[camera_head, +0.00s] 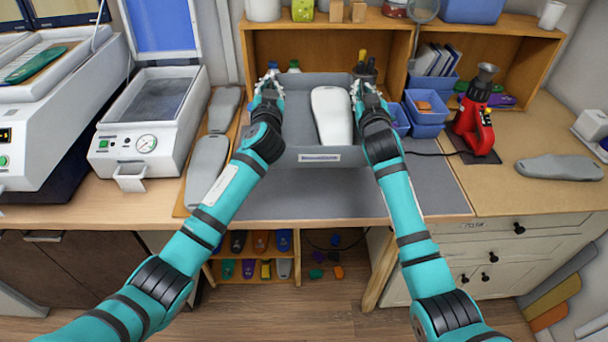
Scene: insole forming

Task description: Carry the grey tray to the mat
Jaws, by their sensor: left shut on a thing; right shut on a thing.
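The grey tray (285,157) is in the middle of the head view, with a label on its front wall. A white insole-shaped piece (331,115) lies in it. My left gripper (269,84) is shut on the tray's left side, and my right gripper (368,85) is shut on its right side. The grey mat (425,190) spreads on the bench below and in front of the tray. I cannot tell whether the tray touches the mat or hangs above it. The tray's side walls are partly hidden by my arms.
A press machine with a gauge (140,145) and grey insole forms (207,165) stand left of the mat. Blue bins (426,115) and a red heat tool (472,115) are close on the right. A wooden shelf (310,52) stands behind. The mat's front strip is clear.

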